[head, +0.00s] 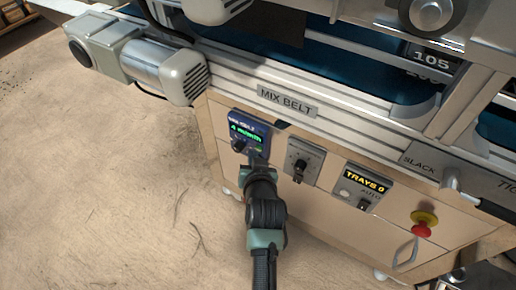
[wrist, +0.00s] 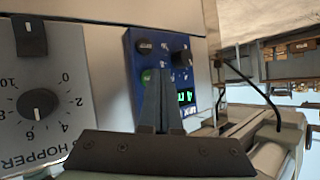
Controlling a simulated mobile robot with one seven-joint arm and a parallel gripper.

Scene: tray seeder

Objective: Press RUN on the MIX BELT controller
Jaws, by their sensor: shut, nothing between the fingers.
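The MIX BELT controller (head: 262,131) is a small blue box with a lit green readout, mounted below the MIX BELT label (head: 287,102). My gripper (head: 256,162) is shut and empty, in front of the controller's lower part. In the wrist view its fingertips (wrist: 160,74) overlap the edge of the green button. I cannot tell whether they touch it. The button lettering is unreadable.
A grey HOPPER panel (wrist: 60,75) with a dial and switch sits beside the controller. To the right in the head view are a TRAYS counter (head: 362,187) and a red emergency stop (head: 423,223). A motor (head: 165,70) juts out upper left. The floor at left is clear.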

